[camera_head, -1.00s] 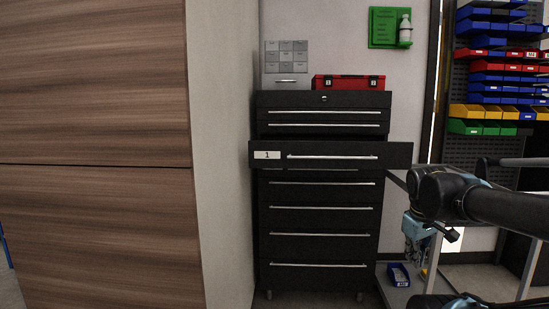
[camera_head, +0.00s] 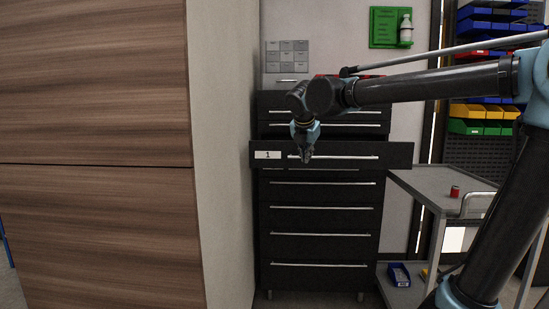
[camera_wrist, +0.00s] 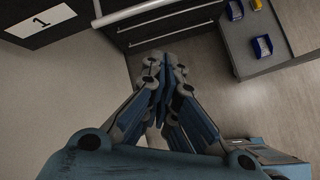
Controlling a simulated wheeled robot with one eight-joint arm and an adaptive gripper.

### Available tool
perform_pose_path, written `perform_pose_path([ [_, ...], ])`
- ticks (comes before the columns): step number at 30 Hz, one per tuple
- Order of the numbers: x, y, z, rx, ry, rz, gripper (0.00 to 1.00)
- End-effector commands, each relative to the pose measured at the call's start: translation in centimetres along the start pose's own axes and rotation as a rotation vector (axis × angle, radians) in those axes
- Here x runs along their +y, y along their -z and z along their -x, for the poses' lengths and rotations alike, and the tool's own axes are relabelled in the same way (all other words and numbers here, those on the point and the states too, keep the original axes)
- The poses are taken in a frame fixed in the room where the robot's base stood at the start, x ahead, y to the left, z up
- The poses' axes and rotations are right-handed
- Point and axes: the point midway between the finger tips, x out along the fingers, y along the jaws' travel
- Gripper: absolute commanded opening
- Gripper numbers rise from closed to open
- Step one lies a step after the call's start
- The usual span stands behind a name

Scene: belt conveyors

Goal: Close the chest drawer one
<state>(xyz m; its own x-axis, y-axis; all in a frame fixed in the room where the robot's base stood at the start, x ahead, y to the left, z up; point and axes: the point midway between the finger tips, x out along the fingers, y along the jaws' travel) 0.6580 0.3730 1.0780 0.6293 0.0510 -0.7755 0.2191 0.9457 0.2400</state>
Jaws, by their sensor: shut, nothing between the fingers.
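The black chest (camera_head: 318,220) stands against the wall with several drawers. Drawer one (camera_head: 385,155), with a white label reading 1 (camera_head: 267,155) and a long silver handle (camera_head: 345,157), sticks out from the chest front. My gripper (camera_head: 306,158) is shut and empty, pointing down in front of drawer one near the left end of its handle. I cannot tell if it touches. In the wrist view my gripper (camera_wrist: 160,65) is shut, and the label (camera_wrist: 40,27) and handle (camera_wrist: 135,12) show at the upper left.
A wood-panelled unit (camera_head: 95,90) and pale wall (camera_head: 220,130) stand close on the left. A grey cart (camera_head: 440,182) with a small red can (camera_head: 455,192) is on the right. A blue bin (camera_head: 399,275) sits on its lower shelf. Floor in front of the chest is clear.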

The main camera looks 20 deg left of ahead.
Motion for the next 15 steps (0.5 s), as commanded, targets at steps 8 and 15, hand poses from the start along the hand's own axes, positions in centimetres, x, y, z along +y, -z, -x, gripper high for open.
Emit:
perform_pose_path([
  [8,10.4,2.7,3.5,-0.062,-0.104,0.417,0.00],
  [15,12.5,3.4,3.8,-0.081,-0.123,0.507,0.00],
])
